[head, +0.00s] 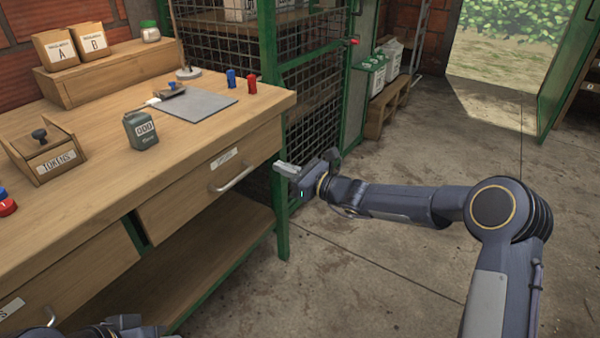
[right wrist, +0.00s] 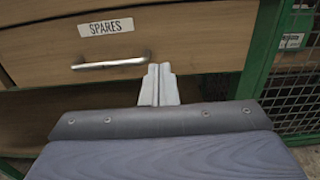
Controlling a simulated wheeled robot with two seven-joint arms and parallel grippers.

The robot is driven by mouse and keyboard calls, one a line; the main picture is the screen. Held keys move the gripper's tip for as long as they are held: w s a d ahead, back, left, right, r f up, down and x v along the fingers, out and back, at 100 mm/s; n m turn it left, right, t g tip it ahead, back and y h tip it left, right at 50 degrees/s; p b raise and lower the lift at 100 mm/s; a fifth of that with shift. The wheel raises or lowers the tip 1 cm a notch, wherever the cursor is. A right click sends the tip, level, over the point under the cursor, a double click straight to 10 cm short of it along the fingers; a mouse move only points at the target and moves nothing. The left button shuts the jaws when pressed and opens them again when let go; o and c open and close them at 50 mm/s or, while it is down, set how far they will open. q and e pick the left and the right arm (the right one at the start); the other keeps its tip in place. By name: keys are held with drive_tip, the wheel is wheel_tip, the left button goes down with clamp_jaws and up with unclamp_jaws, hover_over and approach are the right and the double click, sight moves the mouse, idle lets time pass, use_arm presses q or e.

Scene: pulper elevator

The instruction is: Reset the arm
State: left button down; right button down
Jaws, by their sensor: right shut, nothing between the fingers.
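My right gripper (head: 284,168) is shut and empty, in front of the workbench's right front corner, beside the green post. In the right wrist view its closed fingers (right wrist: 158,82) point toward the drawer marked SPARES (right wrist: 190,38). They appear just right of that drawer's metal handle (right wrist: 112,62), with no clear contact. My right arm reaches in from the lower right in the head view. Dark parts of my left arm (head: 125,322) show at the bottom left edge; its gripper fingers are not visible.
The wooden workbench (head: 85,195) holds a dark canister (head: 140,130), a grey plate (head: 200,105), a TOKENS box (head: 50,165), and blue (head: 231,77) and red (head: 252,84) pieces. A green mesh cage (head: 315,100) stands behind my gripper. Concrete floor (head: 340,270) is open at centre.

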drive_tip(key=s+d+r+n+g+h, duration=0.1)
drive_tip(key=s+d+r+n+g, duration=0.1)
drive_tip(key=s+d+n, duration=0.4)
drive_tip(key=s+d+r+n+g+h, duration=0.1)
drive_tip(key=s+r+n, duration=0.2)
drive_tip(key=s, duration=0.6)
drive_tip(key=s+d+r+n+g+h, duration=0.1)
drive_tip(key=s+d+r+n+g, duration=0.1)
drive_tip(key=s+d+n, duration=0.4)
drive_tip(key=s+d+f+n+h, duration=0.4)
drive_tip(key=s+d, duration=0.2)
drive_tip(key=s, duration=0.5)
drive_tip(key=s+d+f+n+h, duration=0.4)
drive_tip(key=s+d, duration=0.1)
drive_tip(key=s, duration=0.5)
wheel_tip(320, 180, up, 30)
drive_tip(key=p, duration=3.1)
drive_tip(key=shift+t, duration=0.3)
drive_tip(key=shift+d, duration=0.1)
